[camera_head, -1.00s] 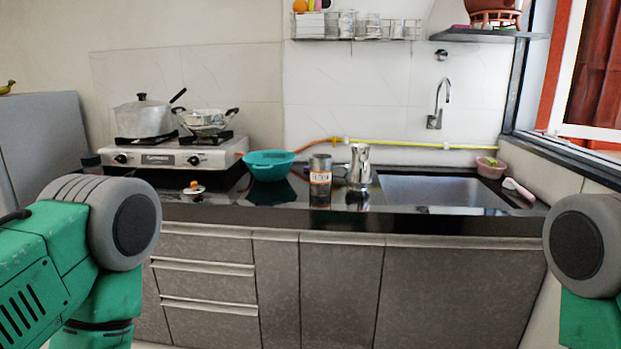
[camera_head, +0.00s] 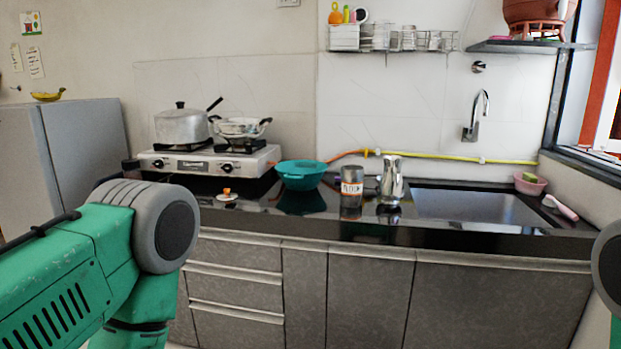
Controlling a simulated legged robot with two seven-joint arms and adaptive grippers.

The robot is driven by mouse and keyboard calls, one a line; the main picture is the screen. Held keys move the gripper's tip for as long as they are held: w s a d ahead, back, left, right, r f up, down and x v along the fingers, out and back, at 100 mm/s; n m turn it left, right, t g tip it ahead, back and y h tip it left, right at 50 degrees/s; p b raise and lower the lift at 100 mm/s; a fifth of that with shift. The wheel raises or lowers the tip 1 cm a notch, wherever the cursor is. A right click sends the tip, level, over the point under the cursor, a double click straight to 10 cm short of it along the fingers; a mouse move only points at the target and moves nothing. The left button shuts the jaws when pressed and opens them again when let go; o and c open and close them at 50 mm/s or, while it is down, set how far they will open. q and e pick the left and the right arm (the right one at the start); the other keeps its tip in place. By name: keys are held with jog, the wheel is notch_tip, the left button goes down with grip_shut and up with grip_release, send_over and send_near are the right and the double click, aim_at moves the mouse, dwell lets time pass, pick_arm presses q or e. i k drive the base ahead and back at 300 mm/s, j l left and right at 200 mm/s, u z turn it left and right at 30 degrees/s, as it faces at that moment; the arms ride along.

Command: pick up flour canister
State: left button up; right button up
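The flour canister (camera_head: 351,187) is a small grey cylinder with a white label that seems to read "FLOUR". It stands upright on the dark counter, left of a shiny metal jug (camera_head: 391,180) and right of a teal bowl (camera_head: 302,176). My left arm comes in at the lower left, well short of the counter. Only a sliver of my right arm shows at the right edge. Neither gripper is in the picture, and nothing touches the canister.
The dark counter (camera_head: 262,212) runs above grey cabinets. A gas stove (camera_head: 209,162) with a pot and pan stands at left, and a small lidded item (camera_head: 227,195) lies in front. The sink (camera_head: 478,207) is at right. A wire rack (camera_head: 394,41) hangs above.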

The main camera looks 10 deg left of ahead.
aim_at(352, 177)
jog(key=i+j+z, duration=0.1)
jog(key=i, duration=0.3)
jog(key=i+j+z, duration=0.15)
jog(key=i+j, duration=0.2)
jog(key=i, duration=0.05)
